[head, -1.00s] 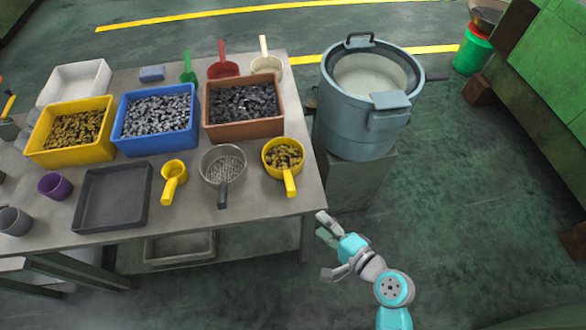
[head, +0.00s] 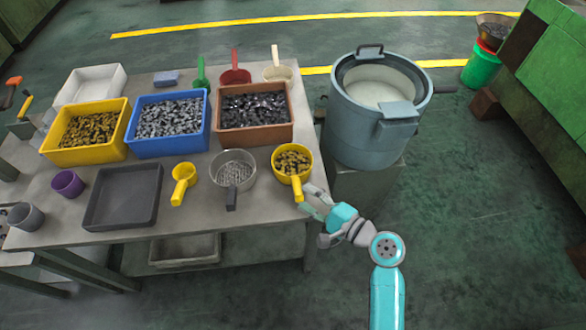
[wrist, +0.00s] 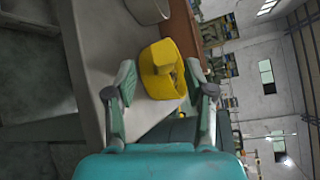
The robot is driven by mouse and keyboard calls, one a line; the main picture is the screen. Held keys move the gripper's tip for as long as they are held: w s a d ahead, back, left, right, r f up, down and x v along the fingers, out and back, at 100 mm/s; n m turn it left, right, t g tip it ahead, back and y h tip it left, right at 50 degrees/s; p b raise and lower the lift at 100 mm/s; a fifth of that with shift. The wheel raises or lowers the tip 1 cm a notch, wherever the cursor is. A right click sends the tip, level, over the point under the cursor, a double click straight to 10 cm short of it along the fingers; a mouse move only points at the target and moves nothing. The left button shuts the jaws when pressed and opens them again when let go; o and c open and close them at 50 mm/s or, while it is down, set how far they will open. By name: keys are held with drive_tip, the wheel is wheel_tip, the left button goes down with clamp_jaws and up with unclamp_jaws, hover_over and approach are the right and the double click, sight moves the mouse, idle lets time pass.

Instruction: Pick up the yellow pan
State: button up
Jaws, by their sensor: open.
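The yellow pan (head: 307,165) stands upright at the table's right front corner, with brass-coloured pieces in it. Its handle points toward the front edge. My gripper (head: 312,213) is just off that corner, close to the handle's end, open and empty. In the wrist view the yellow pan (wrist: 158,82) shows ahead, between the open fingers (wrist: 159,84), with its handle facing me. I cannot tell whether a finger touches the handle.
A grey mesh-bottomed pan (head: 234,170) and a small yellow scoop (head: 183,178) stand to the left on the table (head: 215,218). A brown bin (head: 255,137) is behind. A large blue-grey pot (head: 375,145) stands to the right. Floor at the right front is clear.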

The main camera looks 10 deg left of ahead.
sight(297, 188)
drive_tip(key=x, duration=0.5)
drive_tip(key=shift+w+d+r, duration=0.1)
drive_tip(key=shift+w+d, duration=0.05)
drive_tip(key=shift+w, duration=0.15)
clamp_jaws()
